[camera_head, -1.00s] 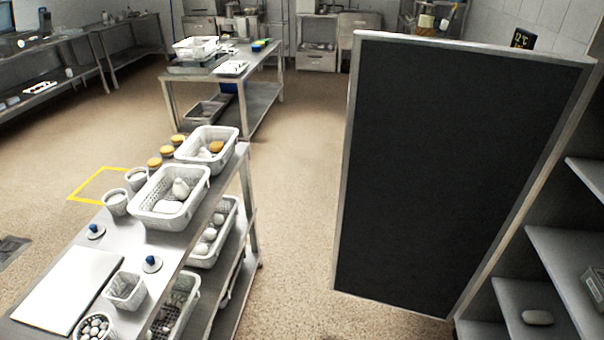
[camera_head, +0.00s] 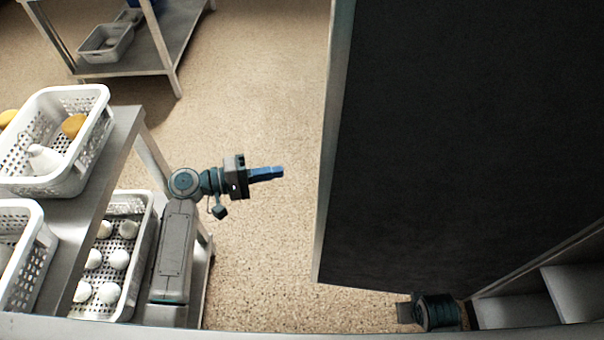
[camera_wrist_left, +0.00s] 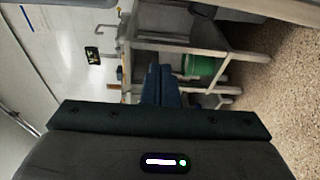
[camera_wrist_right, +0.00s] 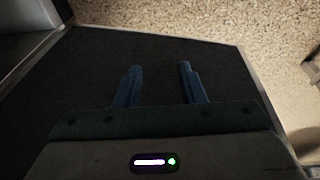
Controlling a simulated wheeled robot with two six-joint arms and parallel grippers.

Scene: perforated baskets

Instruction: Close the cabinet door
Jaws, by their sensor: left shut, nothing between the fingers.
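The cabinet door (camera_head: 450,150) is a large dark panel with a pale metal frame. It stands swung open, jutting out from the cabinet (camera_head: 570,290) at the lower right. My left gripper (camera_head: 281,173) is shut and empty, pointing right toward the door's free edge with a gap of floor between. Its fingers also show in the left wrist view (camera_wrist_left: 161,85). Part of my right arm shows below the door at the bottom of the head view. In the right wrist view my right gripper (camera_wrist_right: 160,80) is open and empty, with the dark door panel (camera_wrist_right: 90,70) behind its fingers.
A steel table (camera_head: 100,185) stands at the left, close to my left arm, with white perforated baskets (camera_head: 60,105) on it. A basket of white items (camera_head: 110,255) sits on its lower shelf. Another steel table (camera_head: 165,60) is at the back. Speckled floor between table and door is clear.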

